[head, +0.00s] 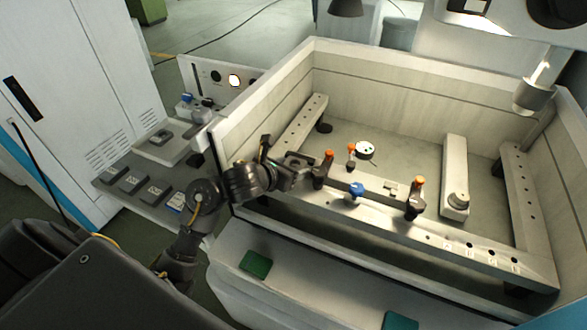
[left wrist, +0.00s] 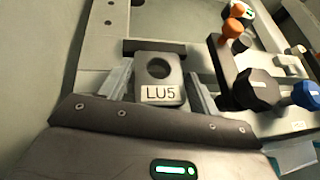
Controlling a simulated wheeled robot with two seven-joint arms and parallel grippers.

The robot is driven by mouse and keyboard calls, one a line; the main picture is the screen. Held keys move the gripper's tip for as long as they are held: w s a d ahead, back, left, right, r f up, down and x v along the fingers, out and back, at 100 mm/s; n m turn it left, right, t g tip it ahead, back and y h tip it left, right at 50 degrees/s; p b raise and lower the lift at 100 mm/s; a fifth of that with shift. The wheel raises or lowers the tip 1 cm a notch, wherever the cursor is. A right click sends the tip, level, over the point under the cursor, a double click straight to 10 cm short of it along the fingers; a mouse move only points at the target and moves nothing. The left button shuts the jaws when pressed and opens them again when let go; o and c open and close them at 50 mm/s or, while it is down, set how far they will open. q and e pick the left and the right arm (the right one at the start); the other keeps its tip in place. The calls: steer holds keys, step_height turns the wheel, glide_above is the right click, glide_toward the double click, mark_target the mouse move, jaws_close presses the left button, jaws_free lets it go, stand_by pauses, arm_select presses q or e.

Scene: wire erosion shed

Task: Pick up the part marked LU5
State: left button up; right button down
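The part marked LU5 (left wrist: 172,68) is a grey plate with a round hole and a white label reading LU5. In the left wrist view it lies between the two fingers of my left gripper (left wrist: 158,85), with a narrow gap showing on each side. The fingers are apart. In the head view my left gripper (head: 291,170) is at the left end of the tank's front rail, beside an orange-handled clamp. The part is too small and too covered by the gripper to make out there. My right gripper is in neither view.
On the front rail (head: 470,250) stand orange-handled clamps (head: 417,190) and a blue knob (head: 357,188). One clamp is close to the left gripper's right side. The tank wall (head: 222,165) rises beside my left arm. Several labelled grey blocks (head: 132,181) lie on the left shelf.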

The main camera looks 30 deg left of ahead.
arm_select(q)
steer(key=c, duration=0.8)
steer(key=shift+r, duration=0.1)
